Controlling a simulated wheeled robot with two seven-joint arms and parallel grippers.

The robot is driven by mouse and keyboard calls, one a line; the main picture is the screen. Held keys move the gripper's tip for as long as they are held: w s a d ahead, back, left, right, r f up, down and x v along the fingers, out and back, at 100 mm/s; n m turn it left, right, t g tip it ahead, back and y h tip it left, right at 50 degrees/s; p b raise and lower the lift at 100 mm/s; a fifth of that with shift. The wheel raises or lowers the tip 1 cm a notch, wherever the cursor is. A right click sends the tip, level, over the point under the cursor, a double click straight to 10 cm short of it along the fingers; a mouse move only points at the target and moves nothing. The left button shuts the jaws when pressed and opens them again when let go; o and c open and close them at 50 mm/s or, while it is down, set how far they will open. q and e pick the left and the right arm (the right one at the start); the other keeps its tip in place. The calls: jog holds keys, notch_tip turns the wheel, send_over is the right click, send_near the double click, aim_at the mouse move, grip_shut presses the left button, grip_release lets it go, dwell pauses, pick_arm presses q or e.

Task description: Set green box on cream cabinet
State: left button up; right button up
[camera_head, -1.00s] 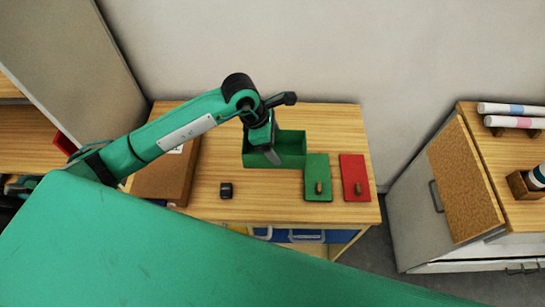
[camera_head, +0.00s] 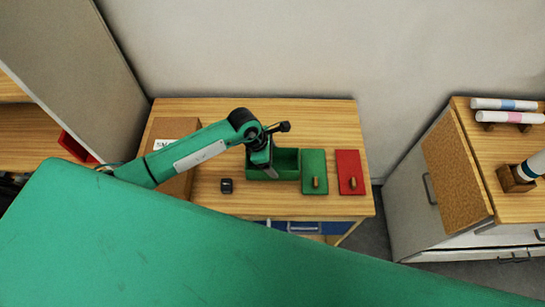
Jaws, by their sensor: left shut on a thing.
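The green box (camera_head: 287,162) is an open-topped box at the middle of the wooden table in the head view. My left gripper (camera_head: 266,170) is shut on its left side, and the arm hides part of that side. I cannot tell whether the box touches the table. The cream cabinet (camera_head: 412,190) stands at the right, with a wooden top and a cork panel on its side. My right gripper is not in view.
A green lid (camera_head: 314,165) and a red lid (camera_head: 350,165) with wooden knobs lie right of the box. A small black object (camera_head: 226,186) and a brown box (camera_head: 180,185) are to the left. Rolled papers (camera_head: 505,104) and a wooden holder (camera_head: 514,181) occupy the cabinet top.

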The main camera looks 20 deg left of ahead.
pick_arm(q)
jog(key=shift+f, duration=0.15)
jog(key=o, duration=1)
jog(key=shift+o, duration=0.2)
jog(key=shift+r, duration=0.2)
jog(key=shift+r, duration=0.1)
jog(key=b+v, duration=0.4)
jog(key=v, duration=0.7)
jog(key=shift+a+r, duration=0.25)
jog(key=shift+r, duration=0.1)
jog(key=shift+s, duration=0.1)
jog(key=shift+s+f, duration=0.1)
